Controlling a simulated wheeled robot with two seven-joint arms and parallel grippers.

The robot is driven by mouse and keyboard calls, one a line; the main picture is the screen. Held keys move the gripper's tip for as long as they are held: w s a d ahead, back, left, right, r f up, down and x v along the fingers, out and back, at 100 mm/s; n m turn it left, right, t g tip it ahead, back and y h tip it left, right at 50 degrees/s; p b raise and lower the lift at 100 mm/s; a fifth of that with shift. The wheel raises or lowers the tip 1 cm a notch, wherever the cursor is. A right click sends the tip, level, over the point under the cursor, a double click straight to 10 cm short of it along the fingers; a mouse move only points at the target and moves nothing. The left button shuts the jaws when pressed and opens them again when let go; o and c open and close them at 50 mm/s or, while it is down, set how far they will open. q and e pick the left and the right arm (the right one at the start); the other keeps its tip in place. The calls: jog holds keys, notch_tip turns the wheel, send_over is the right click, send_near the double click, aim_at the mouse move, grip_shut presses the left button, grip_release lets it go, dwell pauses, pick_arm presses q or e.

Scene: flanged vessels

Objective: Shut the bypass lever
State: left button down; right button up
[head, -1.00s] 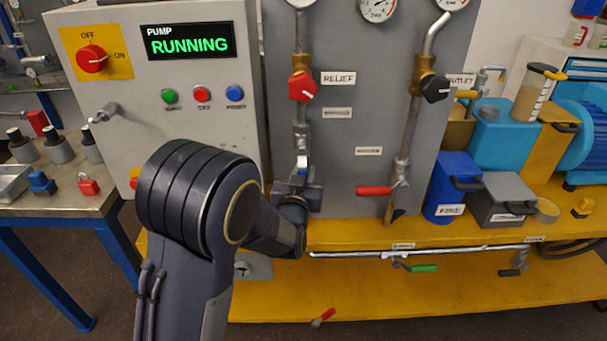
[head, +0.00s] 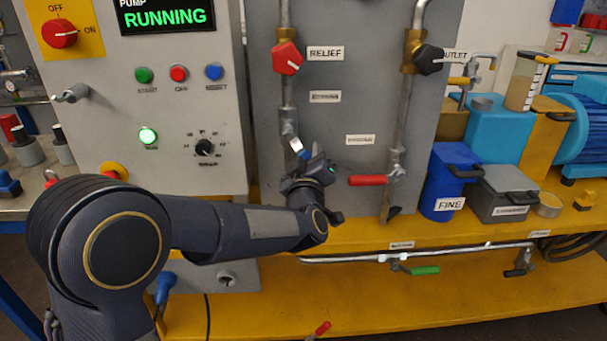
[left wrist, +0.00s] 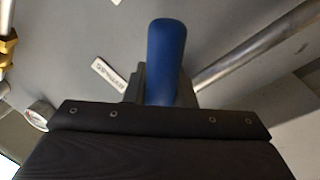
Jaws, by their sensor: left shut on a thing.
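A lever with a blue handle (head: 298,147) sits on the left pipe below the red RELIEF knob (head: 288,58). It slants down and to the right, away from the pipe's line. My left gripper (head: 312,178) is shut on this handle and hides its lower part. The blue handle (left wrist: 165,60) stands upright in the middle of the left wrist view, above the dark gripper body. My right gripper is not in view.
A red lever (head: 367,180) sticks out left from the right pipe. A green-handled lever (head: 424,270) is on the low horizontal pipe. Blue (head: 450,185) and grey (head: 505,193) bins stand at the right. The control panel (head: 190,120) shows RUNNING.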

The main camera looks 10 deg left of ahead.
pick_arm(q)
jog(key=shift+w+d+r+n+y+b, duration=0.1)
jog(key=shift+d+r+n+y+b, duration=0.35)
jog(key=shift+r+n+b, duration=1.05)
jog(key=shift+w+d+r+n+y+b, duration=0.2)
jog(key=shift+n+y+b, duration=0.45)
jog(key=shift+n, duration=1.85)
jog(key=shift+d+r+n+y+b, duration=0.45)
jog(key=shift+r+n+b, duration=0.55)
jog(key=shift+n, duration=1)
jog(key=shift+a, duration=0.1)
jog(key=c, duration=1.2)
grip_release()
jog(key=v, duration=0.8)
jog(key=shift+w, duration=0.1)
